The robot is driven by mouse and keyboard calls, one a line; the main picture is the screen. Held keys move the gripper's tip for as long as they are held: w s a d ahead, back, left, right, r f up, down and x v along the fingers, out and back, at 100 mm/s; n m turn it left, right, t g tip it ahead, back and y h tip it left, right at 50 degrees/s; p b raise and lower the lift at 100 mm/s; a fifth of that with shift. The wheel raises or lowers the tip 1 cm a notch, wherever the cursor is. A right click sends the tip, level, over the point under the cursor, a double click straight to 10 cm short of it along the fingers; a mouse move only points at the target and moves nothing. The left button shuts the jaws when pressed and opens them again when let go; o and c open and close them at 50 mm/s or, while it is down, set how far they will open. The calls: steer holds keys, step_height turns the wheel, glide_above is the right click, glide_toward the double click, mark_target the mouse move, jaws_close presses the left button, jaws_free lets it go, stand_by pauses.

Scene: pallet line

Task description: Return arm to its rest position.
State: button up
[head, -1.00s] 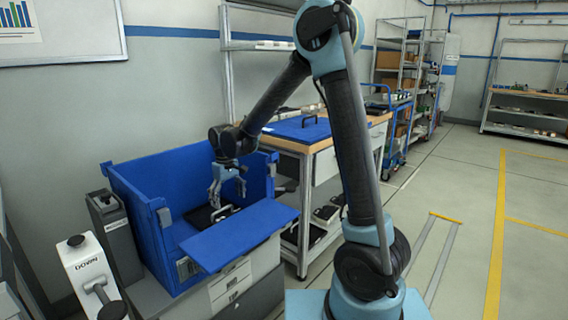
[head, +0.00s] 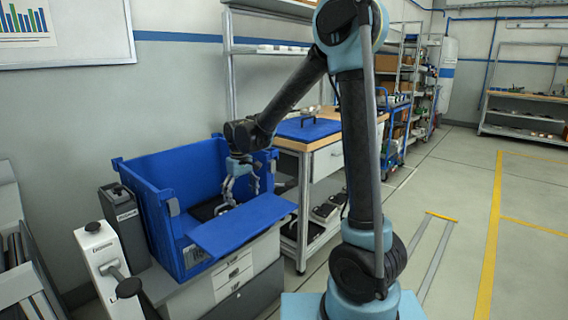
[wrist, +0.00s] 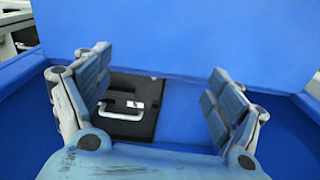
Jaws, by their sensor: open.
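My arm (head: 353,150) reaches to the left over a blue crate. My gripper (head: 243,188) is open and points down into the blue crate (head: 163,215). In the wrist view my gripper's two padded fingers (wrist: 155,100) stand wide apart with nothing between them. Beneath them in the crate lies a flat black case with a pale handle (wrist: 125,104). The case is apart from the fingers as far as I can see. In the head view the case (head: 206,211) is mostly hidden by the crate wall and flap.
The crate's blue front flap (head: 243,226) is folded outward above a grey drawer cabinet (head: 236,280). A workbench with a blue mat (head: 306,130) and shelves stands behind my arm. Grey and white column units (head: 100,262) stand left of the crate. The floor at right is clear.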

steer(key=s+d+r+m+t, duration=0.1)
steer(key=s+d+r+m, duration=0.2)
steer(key=d, duration=0.8)
steer(key=s+d+r+m, duration=0.1)
steer(key=s+d+r, duration=0.3)
steer(key=d, duration=0.7)
steer(key=s+d+f+m, duration=0.2)
steer(key=s+d+f, duration=0.2)
steer(key=s+d, duration=0.2)
steer(key=s+d+f+m+t, duration=0.1)
steer(key=s+d+f+m, duration=0.1)
steer(key=s+d, duration=0.5)
steer(key=shift+s+d+f+m, duration=0.15)
steer(key=shift+s+f+m, duration=0.25)
steer(key=shift+s+f, duration=0.9)
steer(key=shift+s+r, duration=0.4)
steer(key=shift+r, duration=0.05)
